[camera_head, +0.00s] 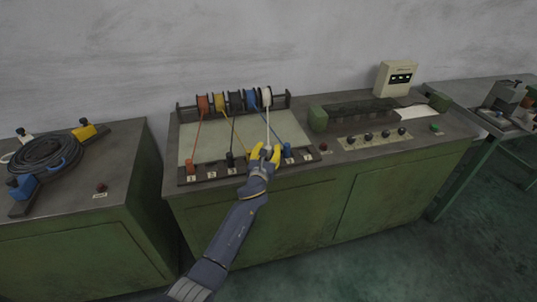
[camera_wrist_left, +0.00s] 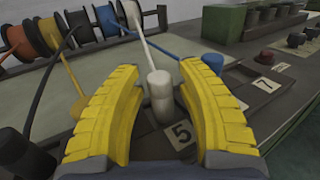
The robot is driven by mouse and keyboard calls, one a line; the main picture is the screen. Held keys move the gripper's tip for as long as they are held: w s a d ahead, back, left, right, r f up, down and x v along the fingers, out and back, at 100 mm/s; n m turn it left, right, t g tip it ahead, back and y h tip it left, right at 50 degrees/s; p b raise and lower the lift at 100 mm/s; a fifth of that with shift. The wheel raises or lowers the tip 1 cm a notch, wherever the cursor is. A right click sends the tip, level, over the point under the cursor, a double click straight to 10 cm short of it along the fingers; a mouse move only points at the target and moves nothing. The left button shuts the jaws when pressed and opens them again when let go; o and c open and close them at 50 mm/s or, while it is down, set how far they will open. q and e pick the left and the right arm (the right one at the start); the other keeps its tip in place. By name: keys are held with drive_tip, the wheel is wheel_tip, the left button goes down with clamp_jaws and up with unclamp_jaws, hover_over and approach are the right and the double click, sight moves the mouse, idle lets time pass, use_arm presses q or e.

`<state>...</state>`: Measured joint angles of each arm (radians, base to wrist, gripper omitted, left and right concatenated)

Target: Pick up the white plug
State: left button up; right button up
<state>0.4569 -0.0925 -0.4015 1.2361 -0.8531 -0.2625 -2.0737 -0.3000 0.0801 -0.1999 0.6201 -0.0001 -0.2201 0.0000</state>
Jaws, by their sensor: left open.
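The white plug (camera_wrist_left: 160,96) stands upright on the dark front strip of the wire board, with a white cable (camera_wrist_left: 138,28) running from its top back to the white spool. My left gripper (camera_wrist_left: 156,78) is open, with one yellow finger on each side of the plug and a gap visible on both sides. In the head view my left gripper (camera_head: 266,152) is at the front strip and largely hides the plug; the white cable (camera_head: 268,128) shows behind it. My right gripper is not in view.
A blue plug (camera_head: 287,150) stands just right of the gripper and a black plug (camera_head: 230,159) to its left. The spool rack (camera_head: 235,100) runs behind. A numbered card (camera_wrist_left: 181,134) lies before the white plug. A red button (camera_head: 323,147) is further right.

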use_arm(q)
clamp_jaws()
drive_tip(key=shift+r, duration=0.15)
